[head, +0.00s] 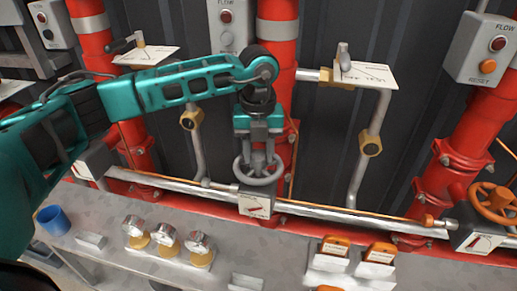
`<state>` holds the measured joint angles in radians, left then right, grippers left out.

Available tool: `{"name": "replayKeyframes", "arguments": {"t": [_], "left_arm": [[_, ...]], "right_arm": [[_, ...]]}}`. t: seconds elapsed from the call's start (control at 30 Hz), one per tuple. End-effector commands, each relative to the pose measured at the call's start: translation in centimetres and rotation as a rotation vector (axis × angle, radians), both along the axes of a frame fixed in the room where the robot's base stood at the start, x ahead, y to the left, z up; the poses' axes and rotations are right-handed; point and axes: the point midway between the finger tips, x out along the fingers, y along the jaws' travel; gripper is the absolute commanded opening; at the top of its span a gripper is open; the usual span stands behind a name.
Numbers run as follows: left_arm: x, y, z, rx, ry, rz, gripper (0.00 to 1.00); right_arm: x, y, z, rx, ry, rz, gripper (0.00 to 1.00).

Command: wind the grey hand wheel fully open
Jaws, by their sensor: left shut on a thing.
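The grey hand wheel (257,178) sits at the middle of the head view, in front of the central red pipe and above a small white plate with a marking. My left gripper (257,158) comes down on it from above and is shut on the wheel, around its far or middle part. The fingers hide part of the wheel. I cannot tell from this view how far the wheel is turned. My right gripper is not in view.
An orange hand wheel (494,200) is at the right. Red vertical pipes (277,50) and thin grey pipes with brass fittings (370,145) stand around. The grey bench (100,218) in front carries a blue cup (53,220), several gauges (163,238) and orange-topped blocks (334,247).

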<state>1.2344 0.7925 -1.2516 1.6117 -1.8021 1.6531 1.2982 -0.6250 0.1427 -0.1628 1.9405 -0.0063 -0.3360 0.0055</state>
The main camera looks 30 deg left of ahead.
Motion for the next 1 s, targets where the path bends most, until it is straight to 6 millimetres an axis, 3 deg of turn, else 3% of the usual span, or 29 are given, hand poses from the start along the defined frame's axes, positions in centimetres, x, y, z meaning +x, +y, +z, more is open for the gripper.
{"name": "replayKeyframes", "arguments": {"t": [0.27, 0.7, 1.0], "left_arm": [[-0.03, 0.04, 0.13, 0.000, 0.001, 0.070, 0.02], [-0.13, 0.13, 0.04, 0.001, -0.001, 0.629, 0.02], [-0.12, 0.15, 0.06, 0.001, -0.002, 0.699, 0.02]], "right_arm": [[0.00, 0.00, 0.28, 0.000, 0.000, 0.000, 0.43], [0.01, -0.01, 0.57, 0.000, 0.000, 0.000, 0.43], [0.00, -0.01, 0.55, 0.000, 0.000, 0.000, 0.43]]}}
